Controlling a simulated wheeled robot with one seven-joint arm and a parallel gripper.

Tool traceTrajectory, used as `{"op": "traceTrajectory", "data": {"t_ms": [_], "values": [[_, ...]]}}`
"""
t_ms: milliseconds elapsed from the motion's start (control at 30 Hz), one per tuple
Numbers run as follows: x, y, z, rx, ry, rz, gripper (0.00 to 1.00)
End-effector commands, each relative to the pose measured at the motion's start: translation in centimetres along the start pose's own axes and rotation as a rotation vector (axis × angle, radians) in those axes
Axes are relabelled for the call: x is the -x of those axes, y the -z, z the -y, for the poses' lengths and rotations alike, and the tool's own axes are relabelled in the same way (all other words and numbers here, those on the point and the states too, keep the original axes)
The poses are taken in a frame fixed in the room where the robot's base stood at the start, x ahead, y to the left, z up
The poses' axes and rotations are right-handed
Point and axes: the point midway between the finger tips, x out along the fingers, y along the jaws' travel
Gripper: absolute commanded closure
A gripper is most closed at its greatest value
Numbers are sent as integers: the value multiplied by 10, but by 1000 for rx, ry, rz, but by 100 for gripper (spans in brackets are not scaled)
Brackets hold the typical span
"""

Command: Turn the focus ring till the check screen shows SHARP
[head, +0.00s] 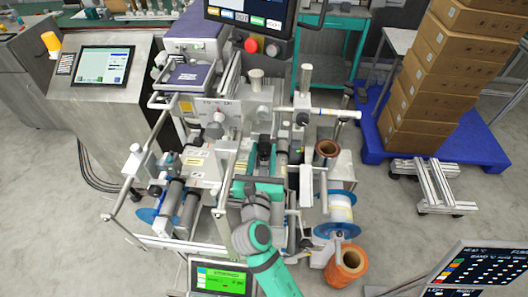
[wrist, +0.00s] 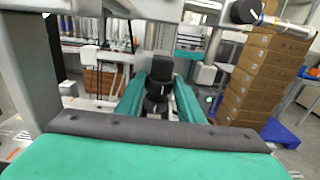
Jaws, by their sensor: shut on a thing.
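My gripper (head: 264,170) is at the middle of the machine, reached from the front by my teal arm. In the wrist view its two teal fingers (wrist: 159,92) stand on either side of a black, stepped cylindrical part (wrist: 158,72), which looks like the focus ring. The jaws are shut on it. In the head view the top of this black part (head: 264,151) shows just beyond the fingers. A small screen with a bright green panel (head: 221,279) at the bottom front may be the check screen; its text is too small to read.
The machine's rails, rollers and white frame (head: 200,165) crowd closely around my gripper. Copper and blue-edged reels (head: 341,207) sit to the right. A grey console with a screen (head: 103,66) stands left. Stacked cartons (head: 435,90) rest on a blue pallet (head: 480,140) at right.

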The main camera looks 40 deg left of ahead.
Motion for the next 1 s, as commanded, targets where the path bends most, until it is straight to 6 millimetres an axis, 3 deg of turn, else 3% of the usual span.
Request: {"op": "traceTrajectory", "data": {"t_ms": [367,400,467,800,1000], "values": [[1,2,-3,-2,3,-6,88],[1,2,-3,-2,3,-5,56],[1,2,-3,-2,4,-5,47],[2,0,-1,0,7,-2,47],[17,0,0,1,8,-1,47]]}}
